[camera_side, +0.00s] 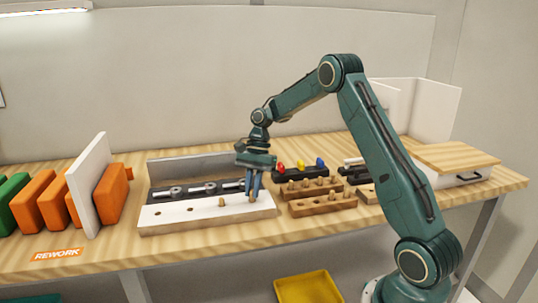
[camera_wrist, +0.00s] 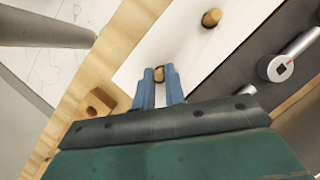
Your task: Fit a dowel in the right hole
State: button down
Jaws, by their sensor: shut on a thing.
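My gripper (camera_side: 254,188) points down over the panel's right end. Its blue fingers (camera_wrist: 159,80) are shut on another dowel (camera_wrist: 159,72), whose lower part shows at the panel's surface in the side view (camera_side: 252,198). I cannot tell how deep it sits; the right hole is hidden beneath it.
Dark clamps (camera_side: 210,187) run along a rail behind the panel. A wooden rack (camera_side: 325,202) with dowels and holes stands close on the right. Orange blocks (camera_side: 112,192) and a white upright board (camera_side: 86,185) stand at the left. A yellow bin (camera_side: 308,288) is below the bench.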

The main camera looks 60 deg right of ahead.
jog(key=shift+f, duration=0.45)
dwell(0.6)
jog(key=c, duration=1.4)
grip_release()
jog(key=shift+o, duration=0.2)
jog(key=shift+r, duration=0.15)
jog(key=shift+r, duration=2.4)
